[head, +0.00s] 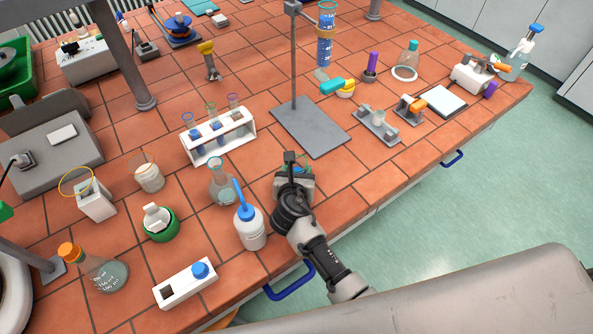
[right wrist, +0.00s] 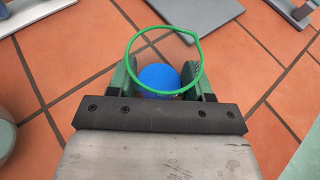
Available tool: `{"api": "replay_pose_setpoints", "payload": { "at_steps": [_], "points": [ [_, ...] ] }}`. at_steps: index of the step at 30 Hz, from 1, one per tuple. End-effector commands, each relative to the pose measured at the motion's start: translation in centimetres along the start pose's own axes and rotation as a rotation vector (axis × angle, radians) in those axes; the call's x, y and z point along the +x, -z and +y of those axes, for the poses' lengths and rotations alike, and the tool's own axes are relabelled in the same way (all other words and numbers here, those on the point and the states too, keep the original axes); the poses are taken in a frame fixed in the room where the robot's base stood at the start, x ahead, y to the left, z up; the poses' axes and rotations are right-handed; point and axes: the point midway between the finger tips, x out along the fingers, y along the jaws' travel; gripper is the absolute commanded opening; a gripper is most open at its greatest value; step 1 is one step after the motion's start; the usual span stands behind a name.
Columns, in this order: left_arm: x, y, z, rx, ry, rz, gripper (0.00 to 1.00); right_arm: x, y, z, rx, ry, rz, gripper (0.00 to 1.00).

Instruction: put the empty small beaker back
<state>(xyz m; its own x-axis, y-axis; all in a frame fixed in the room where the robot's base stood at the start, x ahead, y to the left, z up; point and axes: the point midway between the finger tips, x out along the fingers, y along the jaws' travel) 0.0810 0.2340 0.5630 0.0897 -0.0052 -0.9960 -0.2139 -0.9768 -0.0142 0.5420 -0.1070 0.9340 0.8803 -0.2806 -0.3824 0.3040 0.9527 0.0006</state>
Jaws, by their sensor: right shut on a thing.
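My right gripper (head: 296,172) is over the tiled bench near its front edge, in front of the grey stand base. In the right wrist view it (right wrist: 163,85) is shut on the small beaker (right wrist: 165,55), a clear glass with a green rim, between its two green-lined fingers. A round blue patch shows through the rim; I cannot tell whether it is in or behind the beaker. In the head view only a bit of the green rim shows behind the gripper. I cannot tell whether the beaker touches the bench. My left gripper is not in view.
A wash bottle (head: 251,230) and a conical flask (head: 222,190) stand close left of my right gripper. A test tube rack (head: 220,148) is farther back. The stand base (head: 311,128) lies behind. Tiles right of the gripper are clear up to the bench edge.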

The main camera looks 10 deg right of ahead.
Motion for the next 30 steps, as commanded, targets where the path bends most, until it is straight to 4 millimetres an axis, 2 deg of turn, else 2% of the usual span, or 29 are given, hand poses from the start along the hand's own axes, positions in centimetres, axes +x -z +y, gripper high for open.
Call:
{"api": "replay_pose_setpoints", "payload": {
  "at_steps": [6,7,11,20,24,30],
  "points": [
    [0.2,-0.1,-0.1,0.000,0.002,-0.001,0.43,0.2,0.4,0.0,-0.001,0.000,0.000,0.17],
    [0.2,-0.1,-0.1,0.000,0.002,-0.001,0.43,0.1,0.3,0.0,0.000,0.000,0.000,0.55],
    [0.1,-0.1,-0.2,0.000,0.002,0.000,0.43,0.1,0.3,0.0,0.000,0.001,0.000,0.75],
    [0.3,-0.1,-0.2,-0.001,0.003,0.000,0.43,0.1,0.3,0.0,0.000,0.000,0.001,0.76],
    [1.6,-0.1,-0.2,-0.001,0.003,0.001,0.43,0.3,0.8,0.0,0.003,0.000,0.001,0.76],
    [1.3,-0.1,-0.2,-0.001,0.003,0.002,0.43,-4.2,0.6,0.0,0.001,-0.001,0.002,0.76]
  ]
}}
